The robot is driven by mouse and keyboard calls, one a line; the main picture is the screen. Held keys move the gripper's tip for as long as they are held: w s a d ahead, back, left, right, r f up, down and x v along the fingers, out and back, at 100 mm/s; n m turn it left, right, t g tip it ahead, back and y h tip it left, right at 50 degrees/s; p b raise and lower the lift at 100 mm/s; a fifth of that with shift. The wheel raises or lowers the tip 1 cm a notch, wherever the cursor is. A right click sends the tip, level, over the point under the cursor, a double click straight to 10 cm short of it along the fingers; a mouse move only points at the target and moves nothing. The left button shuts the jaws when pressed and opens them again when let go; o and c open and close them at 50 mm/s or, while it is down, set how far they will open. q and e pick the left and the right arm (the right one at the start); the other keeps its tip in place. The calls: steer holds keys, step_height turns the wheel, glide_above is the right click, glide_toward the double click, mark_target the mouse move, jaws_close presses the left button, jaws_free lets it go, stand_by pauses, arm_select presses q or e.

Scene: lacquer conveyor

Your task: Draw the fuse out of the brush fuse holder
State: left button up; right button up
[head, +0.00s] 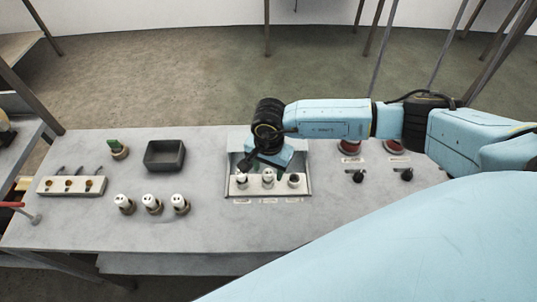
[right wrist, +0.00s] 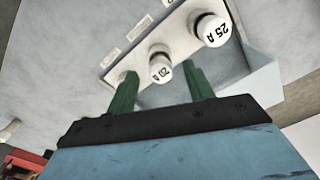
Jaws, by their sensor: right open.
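A pale fuse block (head: 268,188) sits in a grey open box at the middle of the table. In the head view its left position holds a white-capped fuse (head: 241,180), its middle position another (head: 267,178), and its right socket (head: 293,180) looks dark and empty. In the right wrist view the caps read 20 A (right wrist: 161,70) and 25 A (right wrist: 214,31). My right gripper (right wrist: 160,82) is open, its green fingers either side of the 20 A fuse with gaps. The labels are too small to tell which holder is the brush one. My left gripper is out of view.
Several loose items share the table: white-capped fuses (head: 152,204) at front left, a dark tray (head: 165,166), a green-topped piece (head: 117,148) and a strip with brass-coloured fittings (head: 72,190). Black knobs (head: 358,176) and red round parts (head: 350,146) stand right of the box.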

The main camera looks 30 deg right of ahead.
mark_target(268, 173)
steer(key=shift+f, duration=1.25)
steer(key=shift+c, duration=0.4)
jaws_close()
steer(key=shift+r+p, duration=2.05)
steer(key=shift+r, duration=1)
steer(key=shift+r+p, duration=1.05)
steer(key=shift+r, duration=0.45)
